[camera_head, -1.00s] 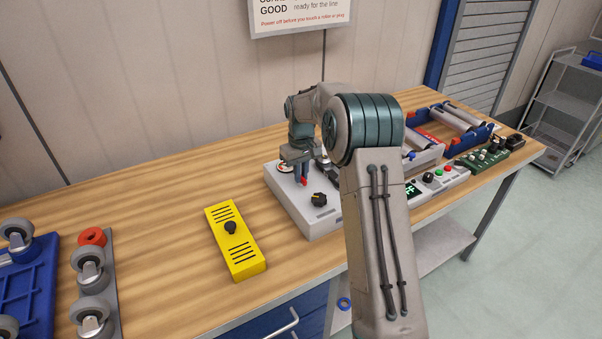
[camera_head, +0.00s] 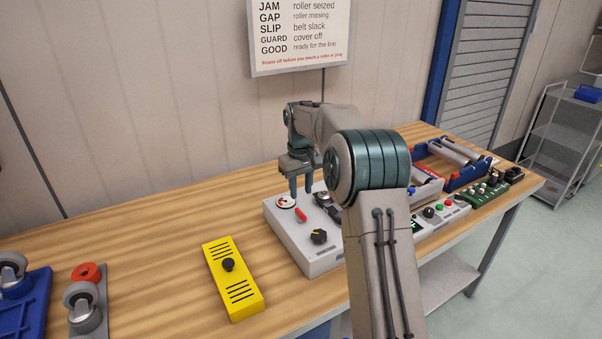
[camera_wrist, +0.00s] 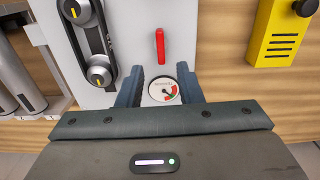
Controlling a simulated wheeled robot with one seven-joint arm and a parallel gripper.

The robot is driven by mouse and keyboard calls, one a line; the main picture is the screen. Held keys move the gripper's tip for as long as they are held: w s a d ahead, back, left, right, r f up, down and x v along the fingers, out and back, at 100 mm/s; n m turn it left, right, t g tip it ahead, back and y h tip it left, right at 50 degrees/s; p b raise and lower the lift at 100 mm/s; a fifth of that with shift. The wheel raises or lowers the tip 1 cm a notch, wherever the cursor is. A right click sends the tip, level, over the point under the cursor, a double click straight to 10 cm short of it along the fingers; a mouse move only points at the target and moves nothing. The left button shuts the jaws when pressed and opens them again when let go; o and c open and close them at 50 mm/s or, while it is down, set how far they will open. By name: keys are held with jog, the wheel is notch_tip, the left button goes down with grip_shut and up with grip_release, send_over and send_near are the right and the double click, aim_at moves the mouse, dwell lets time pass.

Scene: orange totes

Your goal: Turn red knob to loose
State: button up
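The red knob (camera_head: 301,215) is a narrow red bar on the top of a light grey box (camera_head: 310,259), beside a round dial gauge (camera_head: 286,202). In the wrist view the red knob (camera_wrist: 160,45) points straight up and down the picture, just beyond my fingertips. My gripper (camera_head: 301,188) hovers above the box, apart from the knob. In the wrist view my gripper (camera_wrist: 159,84) is open with nothing held, and the gauge (camera_wrist: 163,90) shows between its fingers. I cannot read any loose marking.
A black knob with a yellow mark (camera_head: 319,236) sits on the box's front part. A belt-and-pulley unit (camera_wrist: 88,40) lies beside the red knob. A yellow box with a black button (camera_head: 233,279) stands left on the bench. Control panels (camera_head: 442,212) are to the right.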

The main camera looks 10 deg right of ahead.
notch_tip(320, 180, up, 6)
jog(key=shift+r, duration=0.1)
dwell(0.4)
jog(key=s+r+m+t, duration=0.1)
jog(key=s+r, duration=0.1)
jog(key=s, duration=0.8)
jog(key=s+r+m+t, duration=0.1)
jog(key=s+r, duration=0.2)
jog(key=s, duration=0.7)
jog(key=s+f+m, duration=0.1)
jog(key=s+f, duration=0.3)
jog(key=s, duration=0.4)
jog(key=s+f+t, duration=0.1)
jog(key=s+f, duration=0.3)
jog(key=s, duration=0.5)
jog(key=shift+s+a+m, duration=0.25)
jog(key=shift+s+m, duration=0.05)
jog(key=shift+m, duration=0.1)
jog(key=shift+o, duration=0.4)
